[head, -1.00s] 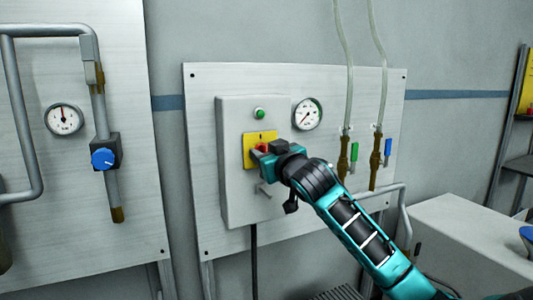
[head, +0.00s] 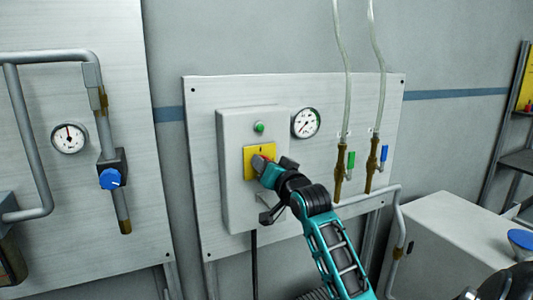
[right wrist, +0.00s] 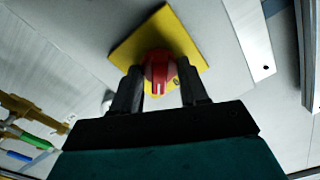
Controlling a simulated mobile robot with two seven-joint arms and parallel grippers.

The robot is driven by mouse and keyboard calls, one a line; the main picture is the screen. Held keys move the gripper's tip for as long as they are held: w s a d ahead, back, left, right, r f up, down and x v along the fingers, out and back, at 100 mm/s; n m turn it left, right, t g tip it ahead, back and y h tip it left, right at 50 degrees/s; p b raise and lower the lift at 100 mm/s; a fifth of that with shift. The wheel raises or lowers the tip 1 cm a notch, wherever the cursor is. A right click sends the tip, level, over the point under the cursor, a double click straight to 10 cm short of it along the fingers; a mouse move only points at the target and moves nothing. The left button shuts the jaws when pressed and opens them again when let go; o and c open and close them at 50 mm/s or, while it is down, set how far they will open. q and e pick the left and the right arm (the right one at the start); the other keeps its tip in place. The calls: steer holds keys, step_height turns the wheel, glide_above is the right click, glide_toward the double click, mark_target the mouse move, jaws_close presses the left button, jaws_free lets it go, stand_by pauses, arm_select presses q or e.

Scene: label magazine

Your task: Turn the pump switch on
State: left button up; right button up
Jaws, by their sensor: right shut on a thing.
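The pump switch is a red knob (head: 267,157) on a yellow plate (head: 251,154), on the front of a grey box (head: 232,170). My right gripper (head: 261,166) is at the knob and covers much of it in the head view. In the right wrist view the red knob (right wrist: 158,68) with a white mark sits between the two dark fingers of my right gripper (right wrist: 159,72), in front of the yellow plate (right wrist: 185,40). The fingers are shut on the knob. My left gripper is not in view.
A green lamp or button (head: 259,127) is above the plate, and a round gauge (head: 306,122) is to its right. Green (head: 350,161) and blue (head: 384,153) valve handles are further right. A second panel with a blue knob (head: 109,178) stands at left.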

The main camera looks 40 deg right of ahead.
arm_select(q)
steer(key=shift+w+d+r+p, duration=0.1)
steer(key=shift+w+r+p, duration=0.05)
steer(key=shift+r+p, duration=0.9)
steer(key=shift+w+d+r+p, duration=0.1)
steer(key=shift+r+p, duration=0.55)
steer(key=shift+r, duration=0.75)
arm_select(e)
steer(key=shift+f+m, duration=0.15)
steer(key=shift+m, duration=4.75)
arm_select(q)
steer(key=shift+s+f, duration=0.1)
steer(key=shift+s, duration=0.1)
arm_select(e)
steer(key=o, duration=1.1)
steer(key=shift+d, duration=0.1)
steer(key=shift+c, duration=0.2)
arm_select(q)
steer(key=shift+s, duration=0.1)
